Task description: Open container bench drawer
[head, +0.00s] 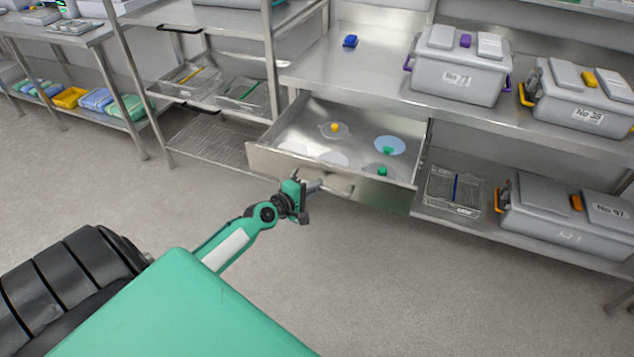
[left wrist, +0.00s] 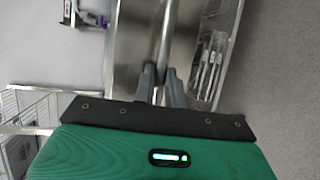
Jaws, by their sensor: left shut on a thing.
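The bench drawer (head: 385,190) is a metal drawer below the steel bench top, pulled well out so that its inside shows. Its front carries a bar handle (head: 335,188). My left gripper (head: 312,187) is at the left part of this handle. In the left wrist view, the two grey fingers (left wrist: 161,85) are shut on the handle (left wrist: 166,40), which runs away between them. Inside the drawer lie several round lids, among them one with a yellow knob (head: 335,127) and a blue one with a green knob (head: 389,146). My right gripper is in neither view.
Grey containers stand on the bench (head: 455,75) and on the lower shelf (head: 560,218) at the right. A wire basket (head: 453,192) is right of the drawer. Wire racks (head: 205,135) stand at the left. The floor (head: 430,290) in front is clear.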

